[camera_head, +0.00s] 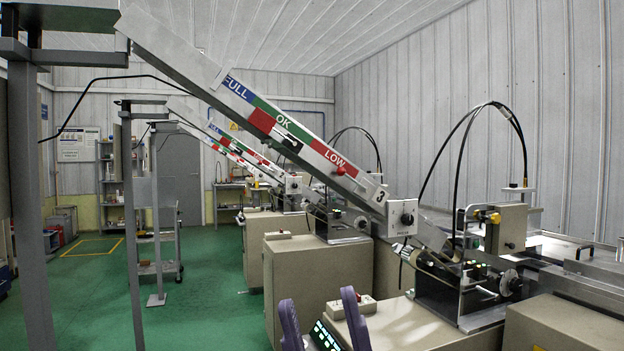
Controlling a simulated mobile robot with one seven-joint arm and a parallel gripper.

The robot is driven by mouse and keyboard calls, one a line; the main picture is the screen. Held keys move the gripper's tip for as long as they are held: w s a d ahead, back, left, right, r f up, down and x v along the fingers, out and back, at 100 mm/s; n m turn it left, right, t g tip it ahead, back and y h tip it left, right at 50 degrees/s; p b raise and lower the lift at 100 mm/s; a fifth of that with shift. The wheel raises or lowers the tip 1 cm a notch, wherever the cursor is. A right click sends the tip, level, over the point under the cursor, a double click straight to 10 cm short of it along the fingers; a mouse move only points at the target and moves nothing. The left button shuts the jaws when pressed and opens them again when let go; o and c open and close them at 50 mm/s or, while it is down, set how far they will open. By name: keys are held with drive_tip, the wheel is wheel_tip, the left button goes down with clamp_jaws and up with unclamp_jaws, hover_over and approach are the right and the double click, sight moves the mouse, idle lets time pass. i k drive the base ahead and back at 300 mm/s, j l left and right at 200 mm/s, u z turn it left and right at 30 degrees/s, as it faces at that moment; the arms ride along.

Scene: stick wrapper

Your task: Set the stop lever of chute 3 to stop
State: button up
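Chute 3 (309,153) slopes down from upper left to lower right, with FULL, OK and LOW bands and a "3" near its lower end. A light box with a black knob (407,219) sits at that lower end; its small marking is unreadable. A red knob (341,170) stands out on the chute by the LOW band. I cannot tell for certain which is the stop lever, nor its setting. My gripper (322,307) shows as two purple-grey fingers at the bottom edge, wide apart with nothing between them. It is below and left of the knob box.
A wrapping machine (480,265) with metal plates and black cables stands at the right. Its beige cabinet (400,325) is near my gripper. Similar chutes (235,150) and machines recede behind. A grey post (30,200) stands at the left. Green floor (100,310) is open at the left.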

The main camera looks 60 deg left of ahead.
sight(341, 170)
drive_tip(key=u, duration=1.55)
